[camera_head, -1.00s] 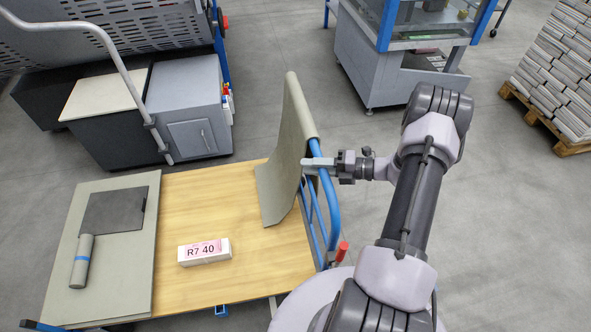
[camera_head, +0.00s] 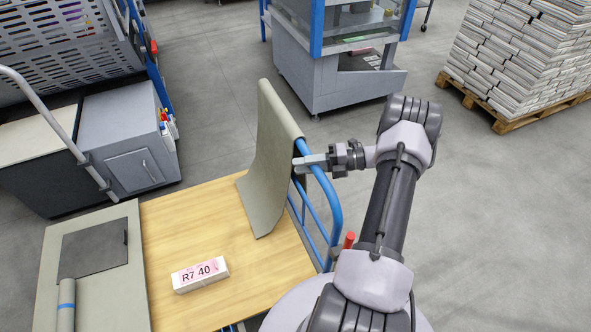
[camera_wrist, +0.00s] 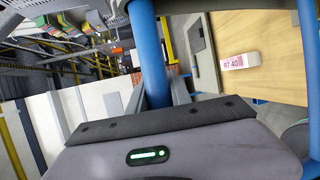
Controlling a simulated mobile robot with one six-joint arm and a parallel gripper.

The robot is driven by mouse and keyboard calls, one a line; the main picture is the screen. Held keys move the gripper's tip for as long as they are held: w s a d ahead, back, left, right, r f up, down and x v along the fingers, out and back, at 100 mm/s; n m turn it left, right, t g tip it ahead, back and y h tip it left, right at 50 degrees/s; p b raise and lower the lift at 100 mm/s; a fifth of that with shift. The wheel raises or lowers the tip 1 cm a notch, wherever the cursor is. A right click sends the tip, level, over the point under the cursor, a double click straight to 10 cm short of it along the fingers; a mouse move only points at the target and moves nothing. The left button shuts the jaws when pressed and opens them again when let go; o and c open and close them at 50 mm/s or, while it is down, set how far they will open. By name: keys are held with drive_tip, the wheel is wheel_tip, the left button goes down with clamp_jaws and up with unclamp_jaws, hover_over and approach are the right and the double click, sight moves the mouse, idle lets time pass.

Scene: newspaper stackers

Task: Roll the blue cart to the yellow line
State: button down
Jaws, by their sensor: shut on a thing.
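The blue cart has a wooden deck (camera_head: 190,225) and a blue tube handle (camera_head: 331,197) at its right end. My gripper (camera_head: 311,164) is shut on the upper part of this handle. In the wrist view, the blue tube (camera_wrist: 150,60) runs up from behind the gripper body, and the deck (camera_wrist: 275,30) is at the upper right. A grey-green sheet (camera_head: 262,165) drapes over the handle onto the deck. A white block labelled R7 40 (camera_head: 201,275) lies on the deck. No yellow floor line shows in the head view.
A grey cabinet (camera_head: 127,140) stands beyond the cart at left. A grey machine with blue posts (camera_head: 318,75) stands ahead. A pallet (camera_head: 510,122) of stacked newspapers is at the upper right. Grey floor (camera_head: 490,230) is open at right.

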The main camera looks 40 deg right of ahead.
drive_tip(key=shift+s+d, duration=0.2)
drive_tip(key=shift+d, duration=0.3)
drive_tip(key=shift+s+d, duration=0.15)
drive_tip(key=shift+d, duration=0.35)
drive_tip(key=c, duration=1.2)
unclamp_jaws()
drive_tip(key=shift+o, duration=0.2)
drive_tip(key=p+v, duration=0.1)
drive_tip(key=v, duration=1.6)
drive_tip(key=shift+d+p, duration=0.2)
drive_tip(key=shift+p, duration=0.1)
drive_tip(key=shift+s, duration=0.15)
